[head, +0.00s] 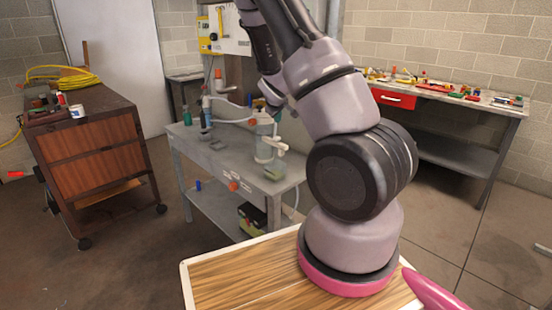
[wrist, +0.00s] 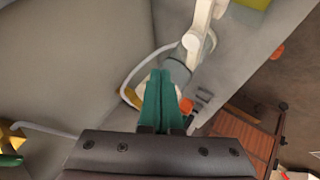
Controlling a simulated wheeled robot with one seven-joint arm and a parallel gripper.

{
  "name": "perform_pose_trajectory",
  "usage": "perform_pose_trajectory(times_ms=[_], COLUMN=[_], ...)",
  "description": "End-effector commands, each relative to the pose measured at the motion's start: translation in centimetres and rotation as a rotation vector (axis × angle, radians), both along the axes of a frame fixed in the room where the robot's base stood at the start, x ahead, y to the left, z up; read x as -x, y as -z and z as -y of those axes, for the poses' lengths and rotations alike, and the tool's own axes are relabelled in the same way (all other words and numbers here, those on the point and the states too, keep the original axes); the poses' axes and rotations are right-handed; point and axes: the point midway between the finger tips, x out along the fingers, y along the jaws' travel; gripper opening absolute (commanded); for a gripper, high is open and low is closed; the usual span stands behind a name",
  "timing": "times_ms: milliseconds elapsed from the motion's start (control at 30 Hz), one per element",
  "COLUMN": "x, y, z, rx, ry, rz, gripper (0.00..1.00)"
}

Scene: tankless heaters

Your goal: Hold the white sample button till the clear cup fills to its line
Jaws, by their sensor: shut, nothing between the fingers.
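My gripper (wrist: 166,85) has its teal fingers shut together with nothing between them. In the wrist view the fingertips overlap a grey rounded fitting (wrist: 178,64); I cannot tell whether they touch it. In the head view my gripper is mostly hidden behind my arm, above the heater bench.
A grey cylinder (head: 264,138) and white pipes (head: 232,122) stand on the grey bench (head: 214,160). In the wrist view a white pipe (wrist: 203,20) runs close beside the fingers. A wooden cart (head: 95,150) is left, a tool bench (head: 450,98) right.

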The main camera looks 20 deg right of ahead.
Motion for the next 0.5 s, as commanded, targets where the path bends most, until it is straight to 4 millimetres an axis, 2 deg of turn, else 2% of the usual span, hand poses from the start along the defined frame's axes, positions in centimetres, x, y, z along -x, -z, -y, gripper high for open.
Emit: perform_pose_trajectory(times_ms=[167, 300, 500], x=[0.37, 0.52, 0.46], y=[0.74, 0.94, 0.14], z=[0.41, 0.38, 0.24], rx=[0.117, 0.259, 0.494], ry=[-0.205, -0.448, -0.8], rz=[-0.095, -0.175, -0.247], gripper=[0.0, 0.0, 0.0])
